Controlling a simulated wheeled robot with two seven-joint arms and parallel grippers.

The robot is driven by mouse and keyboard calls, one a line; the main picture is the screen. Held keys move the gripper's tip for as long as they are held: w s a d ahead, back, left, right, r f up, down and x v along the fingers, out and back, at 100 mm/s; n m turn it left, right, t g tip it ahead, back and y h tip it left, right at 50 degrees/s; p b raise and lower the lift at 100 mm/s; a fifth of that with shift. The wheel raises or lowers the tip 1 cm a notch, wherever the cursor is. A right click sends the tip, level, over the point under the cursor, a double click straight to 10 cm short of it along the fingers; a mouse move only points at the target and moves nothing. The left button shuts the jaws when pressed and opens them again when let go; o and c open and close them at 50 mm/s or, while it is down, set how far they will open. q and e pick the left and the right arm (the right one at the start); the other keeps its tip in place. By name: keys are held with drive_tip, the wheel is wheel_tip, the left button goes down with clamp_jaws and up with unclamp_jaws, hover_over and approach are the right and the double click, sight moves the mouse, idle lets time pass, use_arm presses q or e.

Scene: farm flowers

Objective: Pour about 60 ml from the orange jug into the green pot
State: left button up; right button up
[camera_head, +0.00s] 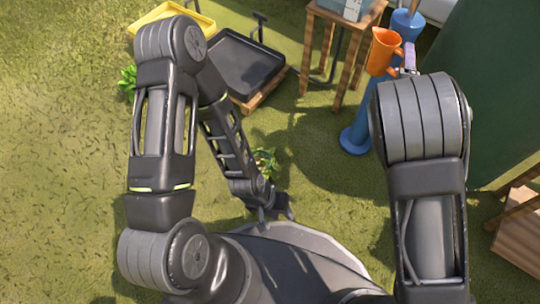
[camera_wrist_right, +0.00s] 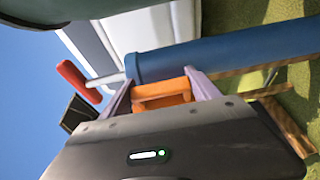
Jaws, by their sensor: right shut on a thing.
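The orange jug (camera_head: 383,52) is held up at the top right of the head view, slightly tilted, in front of a blue post. My right gripper (camera_head: 408,62) is beside it, shut on its handle. In the right wrist view an orange part of the jug (camera_wrist_right: 163,94) sits between the two pale purple fingers of the right gripper (camera_wrist_right: 161,90). The jug's contents cannot be seen. My left gripper (camera_head: 277,209) is low over the grass near my base, partly hidden, and its jaws cannot be made out. I cannot pick out a green pot in either view.
A blue post (camera_head: 357,136) stands near the jug; its pipe shows in the wrist view (camera_wrist_right: 225,60). A wooden table (camera_head: 318,42) bears a grey box (camera_head: 345,8). A black tray (camera_head: 245,65) and yellow tray (camera_head: 160,14) lie left. A large dark green body (camera_head: 490,90) blocks the right.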

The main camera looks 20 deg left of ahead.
drive_tip(key=w+a+f+n+g+y+b, duration=0.15)
drive_tip(key=a+f+y, duration=0.25)
drive_tip(key=f, duration=0.7)
drive_tip(key=a+f+n+g+y+b, duration=0.1)
drive_tip(key=a+f+n+y, duration=0.3)
drive_tip(key=f, duration=0.8)
drive_tip(key=s+a+f+n+g+y+b, duration=0.1)
drive_tip(key=s+a+f, duration=0.1)
drive_tip(key=f, duration=0.5)
drive_tip(key=s+a+f+n+g+y+b, duration=0.1)
drive_tip(key=s+a+f+b, duration=0.1)
drive_tip(key=s+f, duration=0.3)
drive_tip(key=s+a+f+n+g+y+b, duration=0.1)
drive_tip(key=s+a+f+b, duration=0.1)
drive_tip(key=f, duration=0.9)
drive_tip(key=shift+s+y, duration=0.4)
drive_tip(key=shift+s, duration=0.45)
drive_tip(key=shift+s+a+f, duration=0.2)
drive_tip(key=shift+s+f, duration=0.2)
